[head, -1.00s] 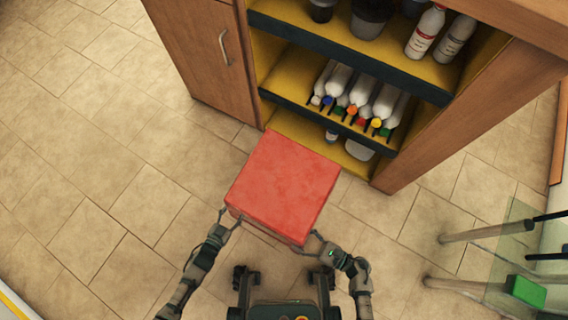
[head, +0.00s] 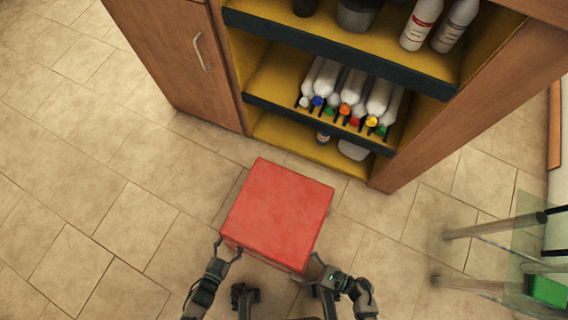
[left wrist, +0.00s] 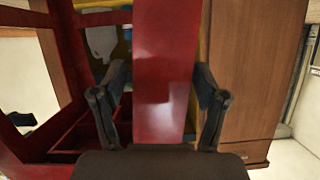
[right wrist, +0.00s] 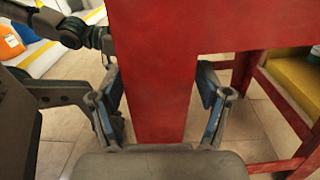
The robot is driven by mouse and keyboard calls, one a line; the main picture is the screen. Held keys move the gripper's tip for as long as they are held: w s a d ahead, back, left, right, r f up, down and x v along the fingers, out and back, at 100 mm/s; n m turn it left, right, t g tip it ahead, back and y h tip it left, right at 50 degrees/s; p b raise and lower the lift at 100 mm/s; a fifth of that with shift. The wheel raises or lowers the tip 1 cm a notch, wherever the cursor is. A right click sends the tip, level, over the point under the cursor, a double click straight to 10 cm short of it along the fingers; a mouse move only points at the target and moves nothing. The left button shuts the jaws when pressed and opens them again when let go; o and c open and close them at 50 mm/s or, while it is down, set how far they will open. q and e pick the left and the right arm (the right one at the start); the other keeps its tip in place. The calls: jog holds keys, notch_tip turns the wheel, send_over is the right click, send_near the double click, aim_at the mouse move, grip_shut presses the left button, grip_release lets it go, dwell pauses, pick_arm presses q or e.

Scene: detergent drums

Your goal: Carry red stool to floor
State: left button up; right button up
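The red stool (head: 277,213) shows from above in the head view, its square seat in front of a cabinet. My left gripper (head: 229,250) is at its near left side. In the left wrist view, a red leg (left wrist: 165,80) stands between the fingers of that gripper (left wrist: 160,95). My right gripper (head: 315,268) is at the near right side. In the right wrist view, its fingers (right wrist: 161,95) flank another red leg (right wrist: 150,85). Both grippers look closed on the legs. The feet are hidden, so I cannot tell whether the stool touches the floor.
A wooden cabinet (head: 165,65) with open yellow shelves stands beyond the stool and holds several bottles (head: 350,95). Bare tiled floor (head: 85,190) lies to the left. At the right are a glass-like panel and a green block (head: 548,291).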

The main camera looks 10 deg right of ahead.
pick_arm(q)
jog(key=shift+a+r, duration=0.1)
jog(key=shift+a, duration=0.1)
pick_arm(e)
jog(key=shift+r, duration=0.1)
pick_arm(q)
jog(key=shift+s+a+r, duration=0.1)
jog(key=shift+s+a, duration=0.05)
jog(key=shift+s, duration=0.15)
jog(key=v, duration=1.1)
pick_arm(e)
jog(key=v, duration=1.2)
pick_arm(q)
jog(key=shift+s, duration=0.1)
pick_arm(e)
jog(key=shift+s+d, duration=0.1)
